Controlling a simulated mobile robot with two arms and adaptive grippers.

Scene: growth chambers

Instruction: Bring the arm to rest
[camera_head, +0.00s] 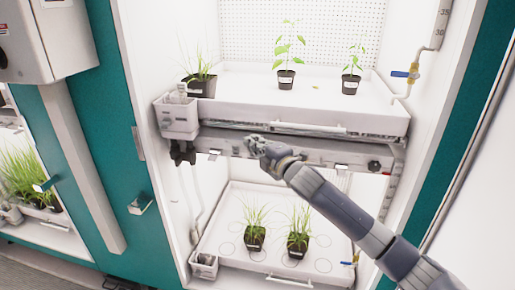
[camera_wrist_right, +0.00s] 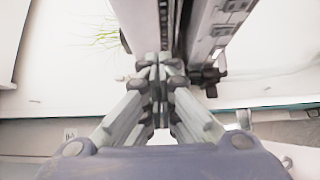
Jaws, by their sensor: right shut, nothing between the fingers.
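My right arm (camera_head: 345,215) reaches in from the lower right in the head view. My right gripper (camera_head: 256,143) is in front of the front edge of the upper shelf, near its left part. In the right wrist view, the gripper (camera_wrist_right: 158,62) has its fingers closed together with nothing between them. The shelf's front rail runs away just beyond the fingertips there; I cannot tell whether they touch it. My left gripper is not in view.
The upper tray (camera_head: 370,118) holds several potted plants. The lower tray (camera_head: 228,258) holds two grass pots (camera_head: 298,240). A blue-handled valve (camera_head: 402,74) sits at the right wall. Teal door frames stand on both sides. Free room lies in front of the chamber.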

